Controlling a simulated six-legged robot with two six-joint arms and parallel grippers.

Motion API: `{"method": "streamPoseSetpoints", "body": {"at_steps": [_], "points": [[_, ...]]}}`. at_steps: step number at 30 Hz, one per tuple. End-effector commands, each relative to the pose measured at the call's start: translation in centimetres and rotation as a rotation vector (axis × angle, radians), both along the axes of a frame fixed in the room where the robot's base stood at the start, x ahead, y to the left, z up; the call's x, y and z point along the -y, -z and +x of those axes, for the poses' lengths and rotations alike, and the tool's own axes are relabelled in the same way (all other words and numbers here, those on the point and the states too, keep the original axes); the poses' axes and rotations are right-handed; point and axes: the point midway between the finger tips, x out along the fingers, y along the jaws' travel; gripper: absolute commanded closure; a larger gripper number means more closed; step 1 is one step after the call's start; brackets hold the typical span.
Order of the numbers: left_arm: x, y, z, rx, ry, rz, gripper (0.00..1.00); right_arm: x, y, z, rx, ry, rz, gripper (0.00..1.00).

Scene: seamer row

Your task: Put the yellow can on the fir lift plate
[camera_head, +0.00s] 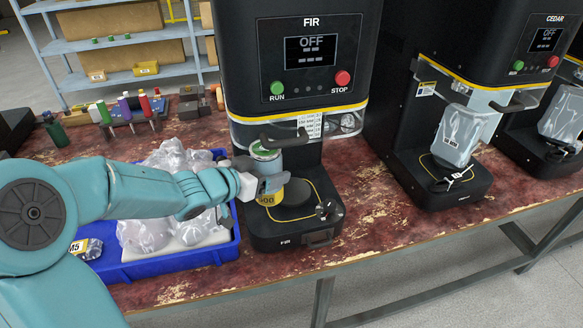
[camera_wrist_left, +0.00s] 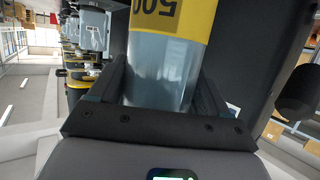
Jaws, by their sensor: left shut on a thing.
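The can (camera_head: 267,155) is upright with a green top, a grey body and a yellow band marked 500. My left gripper (camera_head: 262,184) is shut around its side. In the left wrist view, the can's yellow band (camera_wrist_left: 188,18) and grey body fill the space between the fingers of this gripper (camera_wrist_left: 160,95). My right gripper is not in view.
The FIR machine's front (camera_head: 309,60) and handle (camera_head: 284,139) are close above the can. A blue tray (camera_head: 160,264) with clear bags is at left.

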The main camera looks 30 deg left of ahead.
Motion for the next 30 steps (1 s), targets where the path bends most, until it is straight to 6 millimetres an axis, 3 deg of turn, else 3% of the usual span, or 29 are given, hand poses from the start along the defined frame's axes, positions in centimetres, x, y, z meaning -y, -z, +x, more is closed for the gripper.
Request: {"method": "streamPoseSetpoints", "body": {"at_steps": [3,9,17,24,30], "points": [[0.5,-0.1,3.5,0.005,0.005,-0.001,0.85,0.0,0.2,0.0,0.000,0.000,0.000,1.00],[0.8,-0.2,7.0,0.004,0.000,0.000,0.85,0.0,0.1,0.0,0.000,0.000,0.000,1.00],[1.0,0.1,8.7,0.003,0.000,0.000,0.85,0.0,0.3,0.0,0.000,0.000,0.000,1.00],[0.9,3.0,8.6,0.002,-0.001,0.000,0.85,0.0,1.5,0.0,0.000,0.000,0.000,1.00],[0.9,3.4,8.5,0.005,-0.002,0.001,0.85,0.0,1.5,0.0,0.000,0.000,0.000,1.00]]}}
